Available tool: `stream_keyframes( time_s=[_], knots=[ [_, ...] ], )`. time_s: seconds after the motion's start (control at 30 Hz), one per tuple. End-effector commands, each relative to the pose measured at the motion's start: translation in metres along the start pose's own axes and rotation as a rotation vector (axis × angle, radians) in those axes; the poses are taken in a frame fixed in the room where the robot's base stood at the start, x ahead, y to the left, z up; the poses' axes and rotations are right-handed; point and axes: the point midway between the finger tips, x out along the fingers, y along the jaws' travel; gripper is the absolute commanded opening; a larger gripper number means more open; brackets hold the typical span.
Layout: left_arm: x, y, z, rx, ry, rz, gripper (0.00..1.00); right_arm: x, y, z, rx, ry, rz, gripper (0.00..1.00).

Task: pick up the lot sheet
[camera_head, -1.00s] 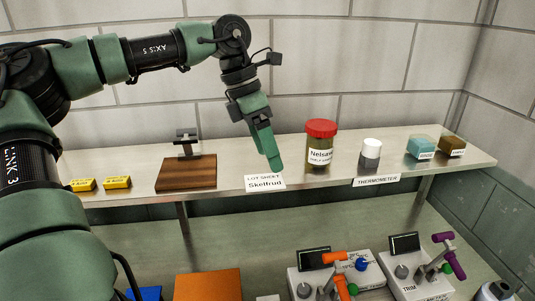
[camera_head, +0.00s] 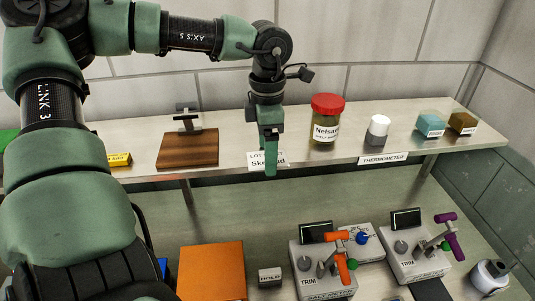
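The lot sheet (camera_head: 256,162) is a small white card with black print at the front edge of the shelf, left of the red-lidded jar. My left gripper (camera_head: 270,166) points down right at it, and the green fingers cover the middle of the card. The fingers overlap in this view, so I cannot tell whether they are open or closed, or whether they touch the card. My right gripper is not in view.
On the shelf (camera_head: 228,143) stand a red-lidded jar (camera_head: 325,128), a white-capped thermometer pot (camera_head: 378,127), a wooden board with a stand (camera_head: 188,149) and two small blocks. Below are an orange panel (camera_head: 211,271) and trim units (camera_head: 323,262).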

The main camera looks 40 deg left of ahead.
Motion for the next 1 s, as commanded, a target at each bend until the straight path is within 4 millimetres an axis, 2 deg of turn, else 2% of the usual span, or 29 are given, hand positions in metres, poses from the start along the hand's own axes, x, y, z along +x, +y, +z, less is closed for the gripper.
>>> stream_keyframes(
  time_s=[0.13, 0.17, 0.3, 0.4, 0.77, 0.87, 1.0],
  knots=[
    [0.001, 0.000, 0.000, 0.000, 0.000, 0.000, 0.80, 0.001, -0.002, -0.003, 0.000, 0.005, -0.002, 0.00],
    [0.001, 0.000, 0.000, 0.000, -0.001, 0.000, 0.77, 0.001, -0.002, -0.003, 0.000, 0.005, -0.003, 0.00],
    [0.000, 0.000, 0.000, 0.000, -0.001, 0.000, 0.38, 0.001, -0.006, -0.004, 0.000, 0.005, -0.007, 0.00],
    [0.000, 0.000, 0.000, 0.000, -0.001, 0.000, 0.15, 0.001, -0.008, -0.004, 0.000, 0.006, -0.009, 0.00],
    [-0.005, 0.001, 0.001, 0.000, -0.002, 0.003, 0.15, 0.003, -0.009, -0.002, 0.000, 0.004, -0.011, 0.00],
    [-0.013, 0.001, 0.001, 0.000, -0.002, 0.004, 0.15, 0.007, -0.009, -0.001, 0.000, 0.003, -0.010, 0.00],
    [-0.037, 0.001, 0.001, -0.001, -0.004, 0.007, 0.15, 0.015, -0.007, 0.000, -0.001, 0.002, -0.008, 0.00]
  ],
)
